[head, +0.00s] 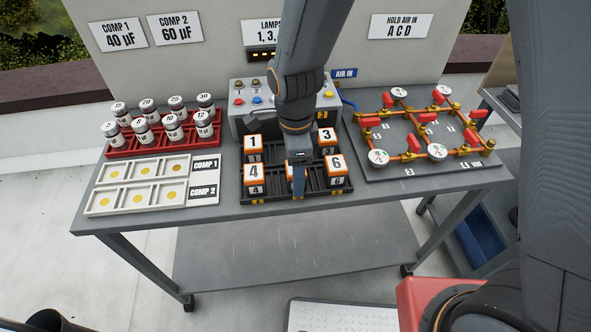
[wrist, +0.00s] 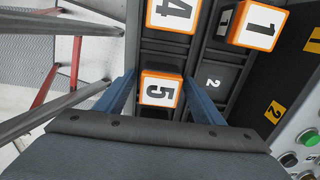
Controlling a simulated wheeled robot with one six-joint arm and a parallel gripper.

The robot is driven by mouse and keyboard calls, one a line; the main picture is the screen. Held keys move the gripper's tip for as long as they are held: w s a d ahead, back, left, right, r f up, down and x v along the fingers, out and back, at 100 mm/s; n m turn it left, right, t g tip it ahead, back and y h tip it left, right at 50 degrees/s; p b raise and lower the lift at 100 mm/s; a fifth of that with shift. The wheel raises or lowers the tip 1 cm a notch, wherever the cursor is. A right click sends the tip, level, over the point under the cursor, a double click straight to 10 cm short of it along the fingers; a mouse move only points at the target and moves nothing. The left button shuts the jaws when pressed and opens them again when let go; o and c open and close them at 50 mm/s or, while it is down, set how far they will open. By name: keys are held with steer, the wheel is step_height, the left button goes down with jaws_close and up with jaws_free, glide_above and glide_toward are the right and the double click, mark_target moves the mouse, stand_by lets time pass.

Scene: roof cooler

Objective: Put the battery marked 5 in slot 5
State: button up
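The battery marked 5 (wrist: 160,88) is an orange-edged block with a white top. In the wrist view it sits in the middle of the front row of the dark rack (wrist: 218,58), beside the battery marked 4 (wrist: 172,12). Its top looks smaller and lower than that of the 4. My gripper (wrist: 160,78) has its blue fingers on either side of it, with narrow gaps showing. In the head view my gripper (head: 298,190) is down between the batteries marked 4 (head: 254,174) and 6 (head: 336,167), and hides the 5. Slot 5's own label is hidden.
Batteries marked 1 (head: 254,145) and 3 (head: 327,138) stand in the back row; slot 2 (wrist: 212,83) between them is empty. A button box (head: 244,115) stands behind. Red capacitor rack (head: 165,142) and white tray (head: 143,186) are left; a piping board (head: 425,145) is right.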

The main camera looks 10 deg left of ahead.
step_height(320, 180, up, 12)
steer(key=b, duration=0.2)
steer(key=s+d+f+n, duration=0.1)
steer(key=d+f+n, duration=0.1)
steer(key=d+n, duration=0.5)
steer(key=s+d+f+n+t, duration=0.1)
steer(key=d+n, duration=0.7)
steer(key=d, duration=0.9)
steer(key=shift+s+f, duration=0.25)
steer(key=shift+f, duration=0.5)
